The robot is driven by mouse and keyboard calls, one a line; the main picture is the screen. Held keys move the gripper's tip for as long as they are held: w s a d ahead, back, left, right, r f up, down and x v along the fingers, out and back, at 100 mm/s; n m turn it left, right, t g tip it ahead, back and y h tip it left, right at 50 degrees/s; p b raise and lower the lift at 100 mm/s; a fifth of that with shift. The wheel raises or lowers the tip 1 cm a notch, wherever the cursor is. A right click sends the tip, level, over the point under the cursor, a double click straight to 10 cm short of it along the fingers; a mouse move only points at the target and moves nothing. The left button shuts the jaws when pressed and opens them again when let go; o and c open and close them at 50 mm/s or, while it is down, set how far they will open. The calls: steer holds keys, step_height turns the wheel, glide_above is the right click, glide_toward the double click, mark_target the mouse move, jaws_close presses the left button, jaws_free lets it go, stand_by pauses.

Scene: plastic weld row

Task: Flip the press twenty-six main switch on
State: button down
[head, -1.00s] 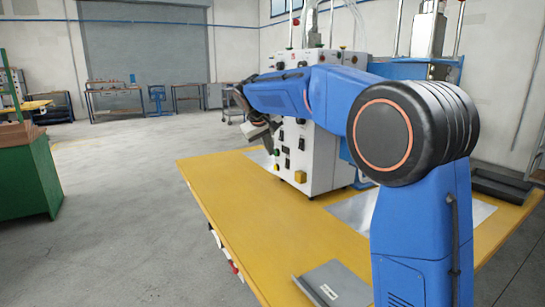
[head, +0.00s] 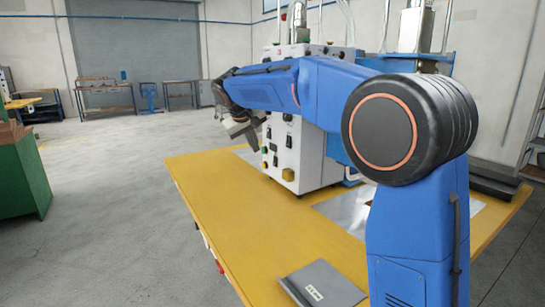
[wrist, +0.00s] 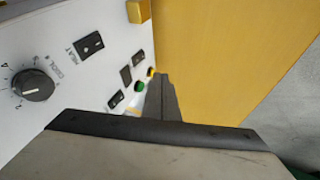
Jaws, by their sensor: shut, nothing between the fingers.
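The white press cabinet (head: 312,155) stands on the yellow table, its control panel facing left. In the wrist view the panel (wrist: 62,75) shows a round black knob (wrist: 34,84), a black rocker switch marked HEAT (wrist: 90,45), smaller black switches (wrist: 116,99) and a green button (wrist: 140,86). I cannot read which one is the main switch. My gripper (head: 259,136) is in front of the panel's left side. In the wrist view its dark fingers (wrist: 161,80) are together and empty, close to the green button; contact cannot be told.
The yellow table (head: 225,220) has bare room at the front left. A grey plate (head: 325,284) lies at its near edge. A metal sheet (head: 348,210) lies beside the cabinet. A green cabinet (head: 22,178) stands at the far left. Open floor lies between.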

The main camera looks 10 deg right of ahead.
mark_target(275, 161)
stand_by(0.3)
steer(key=w+d+f, duration=0.6)
steer(key=d+f, duration=0.1)
steer(key=f, duration=0.1)
steer(key=shift+f, duration=0.35)
stand_by(0.3)
steer(key=shift+d+f, duration=0.15)
steer(key=shift+r, duration=0.2)
